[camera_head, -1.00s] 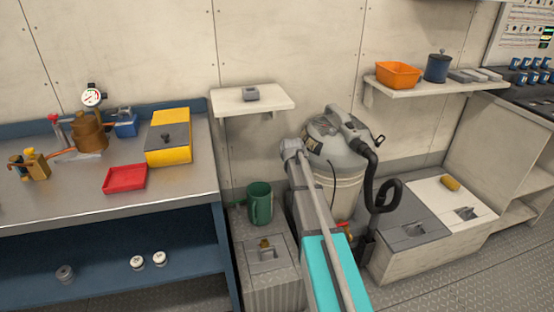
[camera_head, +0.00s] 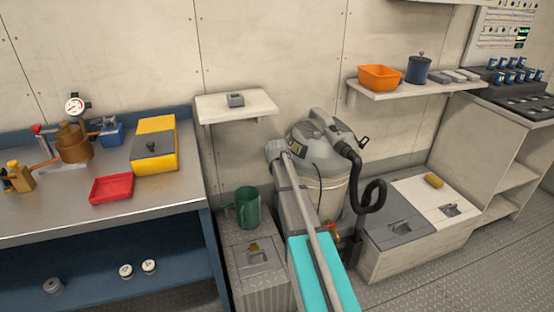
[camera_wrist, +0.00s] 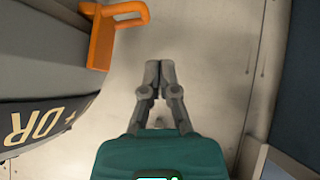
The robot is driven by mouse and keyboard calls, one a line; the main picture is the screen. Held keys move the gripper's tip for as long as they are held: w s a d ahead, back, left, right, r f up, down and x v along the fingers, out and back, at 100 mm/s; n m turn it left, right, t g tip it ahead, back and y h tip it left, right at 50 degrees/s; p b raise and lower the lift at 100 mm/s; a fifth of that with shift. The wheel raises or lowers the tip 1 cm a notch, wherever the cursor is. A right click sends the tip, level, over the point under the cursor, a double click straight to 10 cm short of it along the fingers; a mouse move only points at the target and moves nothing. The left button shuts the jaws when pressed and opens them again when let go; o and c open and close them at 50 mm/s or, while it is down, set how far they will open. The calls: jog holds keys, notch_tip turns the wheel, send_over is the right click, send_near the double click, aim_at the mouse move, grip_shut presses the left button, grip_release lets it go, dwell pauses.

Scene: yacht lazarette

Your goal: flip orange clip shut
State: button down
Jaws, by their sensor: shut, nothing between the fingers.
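The orange clip (camera_wrist: 108,30) shows at the upper left of the wrist view, on the side of a dark grey drum. It sticks out from the drum with its looped end to the right. The drum seems to be the grey vacuum (camera_head: 327,178) of the head view. My gripper (camera_wrist: 159,66) is shut and empty, to the right of the clip and apart from it. In the head view my arm stands in front of the vacuum, and I cannot make out the clip or my fingertips there.
A green jug (camera_head: 247,207) stands on a grey box (camera_head: 262,285) left of my arm. A small wall shelf (camera_head: 255,103) is above. The workbench (camera_head: 60,222) is at left. A low locker (camera_head: 410,245) and the black hose (camera_head: 375,197) are right of the vacuum.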

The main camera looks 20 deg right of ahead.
jog(key=shift+a+r, duration=0.1)
dwell(0.3)
jog(key=s+a+r+p, duration=0.6)
jog(key=r+p, duration=0.3)
jog(key=shift+s+a, duration=0.2)
jog(key=shift+s, duration=0.2)
dwell(0.6)
